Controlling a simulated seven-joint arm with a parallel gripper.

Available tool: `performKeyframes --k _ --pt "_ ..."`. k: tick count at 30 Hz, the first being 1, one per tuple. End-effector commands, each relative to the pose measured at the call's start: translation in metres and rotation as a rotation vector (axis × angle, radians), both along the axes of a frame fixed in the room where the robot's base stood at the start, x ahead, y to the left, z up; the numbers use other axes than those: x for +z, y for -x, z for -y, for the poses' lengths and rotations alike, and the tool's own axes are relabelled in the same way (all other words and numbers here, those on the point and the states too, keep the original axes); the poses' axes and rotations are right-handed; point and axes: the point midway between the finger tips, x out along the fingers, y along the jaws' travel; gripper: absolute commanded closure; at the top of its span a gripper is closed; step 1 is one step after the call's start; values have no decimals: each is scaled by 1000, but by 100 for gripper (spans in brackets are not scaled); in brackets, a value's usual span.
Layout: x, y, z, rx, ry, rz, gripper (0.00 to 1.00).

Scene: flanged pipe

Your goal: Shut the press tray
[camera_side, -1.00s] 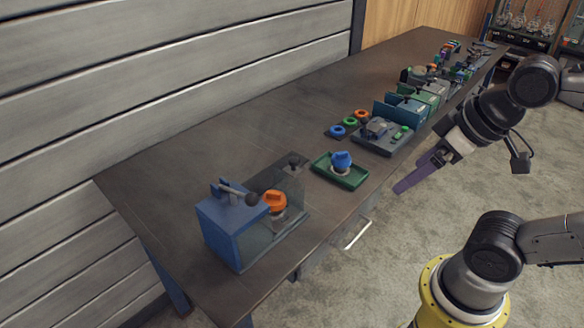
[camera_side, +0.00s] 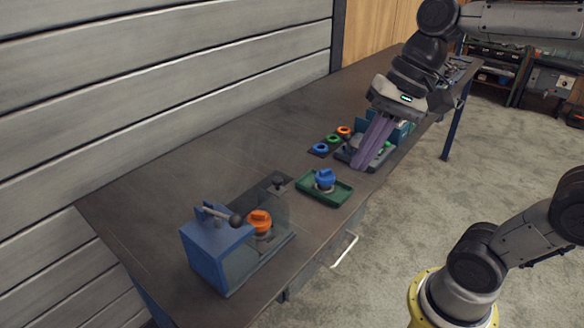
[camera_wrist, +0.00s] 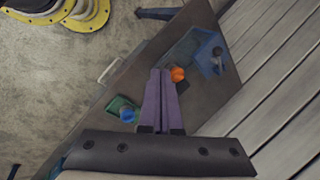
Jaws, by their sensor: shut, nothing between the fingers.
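A blue press (camera_side: 217,245) with a lever stands at the bench's near left end. A flat plate with clear walls extends right from it and holds an orange-topped part (camera_side: 259,222). I cannot tell which piece is the press tray or how far out it is. The wrist view shows the blue press (camera_wrist: 212,54) and the orange top (camera_wrist: 177,74) beyond my fingertips. My gripper (camera_side: 365,164) is shut and empty, with purple fingers pointing down in front of a grey fixture (camera_side: 345,155), partly hiding it. I cannot tell whether they touch.
A green tray (camera_side: 308,191) with a blue-topped part (camera_side: 325,178) sits between my gripper and the press. Several coloured rings (camera_side: 333,139) lie behind it. A drawer handle (camera_side: 344,251) juts from the bench front. The bench (camera_side: 200,180) is bare behind the press.

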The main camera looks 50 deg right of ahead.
Motion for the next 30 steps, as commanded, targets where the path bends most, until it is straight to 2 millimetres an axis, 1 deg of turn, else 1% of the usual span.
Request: performKeyframes --k 1,5,6,8,9,11,12,14,15,19,21,24,27,30 --pt "3 -17 3 -73 -55 -55 100" --pt "8 -62 15 -262 -208 -190 100" --pt "8 -75 21 -316 -252 -230 100" --pt "5 -96 33 -396 -318 -287 100" --pt "2 -109 43 -445 -360 -324 100" --pt "-4 -128 59 -514 -422 -374 100" --pt "-10 -140 71 -558 -460 -403 100" --pt "-21 -155 91 -616 -514 -443 100" --pt "-29 -163 104 -648 -545 -463 100" --pt "-58 -179 144 -731 -610 -509 100" --pt "-73 -179 159 -764 -627 -531 100" --pt "-86 -176 172 -798 -645 -557 100" --pt "-89 -175 174 -809 -649 -555 100" --pt "-96 -176 167 -807 -648 -558 100"
